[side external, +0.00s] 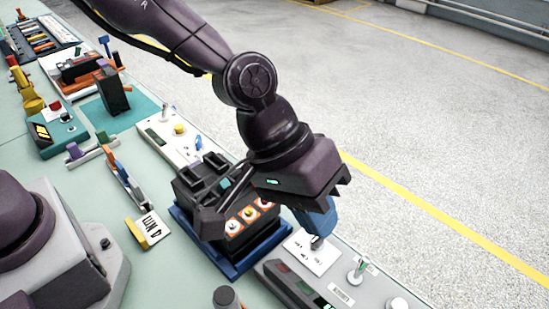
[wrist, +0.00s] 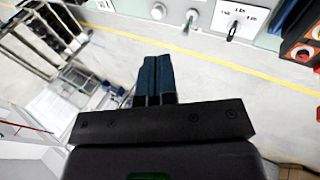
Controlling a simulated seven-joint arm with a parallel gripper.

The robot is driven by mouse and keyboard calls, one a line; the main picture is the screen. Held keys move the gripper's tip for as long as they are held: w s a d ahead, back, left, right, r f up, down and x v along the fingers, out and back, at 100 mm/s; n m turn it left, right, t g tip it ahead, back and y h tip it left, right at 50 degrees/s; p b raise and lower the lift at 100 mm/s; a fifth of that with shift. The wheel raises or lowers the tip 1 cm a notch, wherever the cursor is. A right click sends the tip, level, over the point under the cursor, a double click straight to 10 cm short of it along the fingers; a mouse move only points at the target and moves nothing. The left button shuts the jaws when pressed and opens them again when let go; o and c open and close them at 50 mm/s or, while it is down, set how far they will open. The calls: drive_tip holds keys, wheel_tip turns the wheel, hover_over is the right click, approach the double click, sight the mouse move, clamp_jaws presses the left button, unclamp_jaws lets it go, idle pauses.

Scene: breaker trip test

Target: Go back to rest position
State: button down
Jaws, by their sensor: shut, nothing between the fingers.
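My gripper (side external: 318,228) is at the right of the bench, its blue fingers pointing down in front of the white switch plate (side external: 308,254) in the side view. In the wrist view my gripper (wrist: 155,60) has its two blue fingers pressed together with nothing between them. There the fingertips lie over the floor, apart from the panel. The dark breaker unit (side external: 205,190), with orange-framed buttons on a blue base, stands left of my gripper. Part of it shows at the top right of the wrist view (wrist: 300,50).
A grey panel (side external: 335,292) with knobs and switches runs along the bench's front right. Several coloured devices stand further back on the green bench (side external: 85,190). Open floor (side external: 440,130) with a yellow line lies right of the bench. A metal rack (wrist: 45,40) shows in the wrist view.

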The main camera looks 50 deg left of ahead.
drive_tip(key=s+a+r+t+y, duration=0.1)
drive_tip(key=s+a+r+y, duration=0.1)
drive_tip(key=a, duration=0.8)
drive_tip(key=s+a+r+t+y, duration=0.1)
drive_tip(key=s+a+r, duration=0.4)
drive_tip(key=a, duration=0.5)
drive_tip(key=s+a+r+m+t+y, duration=0.1)
drive_tip(key=s+a+r, duration=0.3)
drive_tip(key=a, duration=0.7)
drive_tip(key=shift+r+t+y, duration=0.3)
drive_tip(key=shift+r+y, duration=0.55)
drive_tip(key=shift+y, duration=0.05)
